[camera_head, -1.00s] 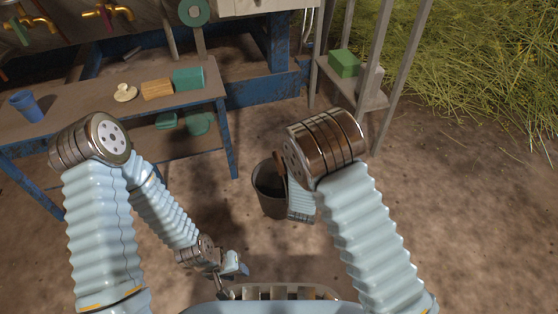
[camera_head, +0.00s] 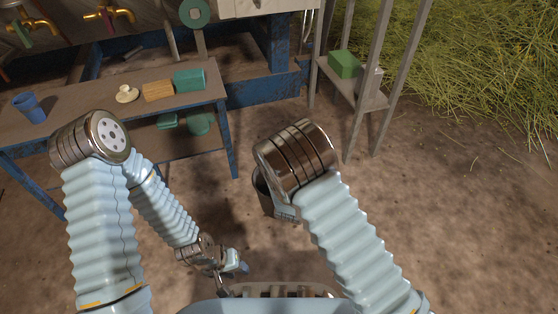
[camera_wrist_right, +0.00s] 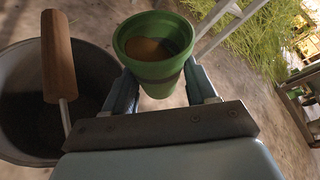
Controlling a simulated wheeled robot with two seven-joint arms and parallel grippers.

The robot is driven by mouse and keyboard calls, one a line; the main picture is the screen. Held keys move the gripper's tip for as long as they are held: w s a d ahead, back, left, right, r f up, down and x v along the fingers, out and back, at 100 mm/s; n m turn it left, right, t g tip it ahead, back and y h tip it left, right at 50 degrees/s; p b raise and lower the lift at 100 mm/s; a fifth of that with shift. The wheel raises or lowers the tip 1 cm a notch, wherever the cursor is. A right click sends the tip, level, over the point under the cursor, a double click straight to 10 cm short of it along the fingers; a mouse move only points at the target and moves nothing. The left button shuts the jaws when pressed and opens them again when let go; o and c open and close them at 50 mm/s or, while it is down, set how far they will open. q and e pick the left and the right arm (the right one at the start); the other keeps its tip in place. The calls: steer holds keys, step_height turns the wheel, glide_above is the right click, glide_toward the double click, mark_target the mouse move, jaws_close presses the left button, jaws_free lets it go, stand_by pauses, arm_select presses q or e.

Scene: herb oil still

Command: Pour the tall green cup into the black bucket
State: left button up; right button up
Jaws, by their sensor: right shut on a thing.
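The tall green cup (camera_wrist_right: 155,72) is held between the two fingers of my right gripper (camera_wrist_right: 162,88) in the right wrist view. It has brownish contents inside and its mouth faces the camera. The black bucket (camera_wrist_right: 95,100) is to the left of the cup in that view, apart from it, with a wooden-handled tool (camera_wrist_right: 58,58) across its opening.
A wooden table with blue legs (camera_head: 75,116) stands at left, bearing a blue cup (camera_head: 29,107), a cream lidded item (camera_head: 126,94), a tan block (camera_head: 158,90) and a teal box (camera_head: 189,80). A shelf rack (camera_head: 352,88) stands behind on the right. Ground at right is clear.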

steer(key=shift+a+r+n+p, duration=0.3)
steer(key=shift+a+n, duration=0.1)
stand_by(0.3)
steer(key=shift+a+r+n+h, duration=0.15)
steer(key=shift+r+n+h, duration=0.25)
steer(key=shift+n+h, duration=0.25)
stand_by(0.5)
steer(key=shift+r+n+t+h, duration=0.45)
steer(key=shift+r+n+t, duration=0.1)
steer(key=shift+n, duration=0.4)
stand_by(1.0)
steer(key=shift+a+r+n+t+h, duration=0.2)
steer(key=shift+r+n+h, duration=0.35)
steer(key=shift+n, duration=0.45)
stand_by(1.1)
steer(key=shift+w+a+r+n+t+p, duration=0.15)
steer(key=shift+a+r+n+p, duration=0.1)
steer(key=shift+a+n+p, duration=0.2)
steer(key=shift+a+r+n+t+p, duration=0.1)
steer(key=shift+a+r+n+p, duration=0.15)
steer(key=shift+a+n, duration=0.2)
stand_by(0.6)
steer(key=shift+d+f+m+b, duration=0.75)
steer(key=shift+d+b, duration=0.15)
steer(key=shift+b, duration=0.15)
steer(key=shift+d+r+m+y+p, duration=0.2)
steer(key=shift+m+y+p, duration=0.15)
steer(key=shift+m+p, duration=0.2)
steer(key=shift+f+g, duration=0.15)
steer(key=shift+g, duration=0.25)
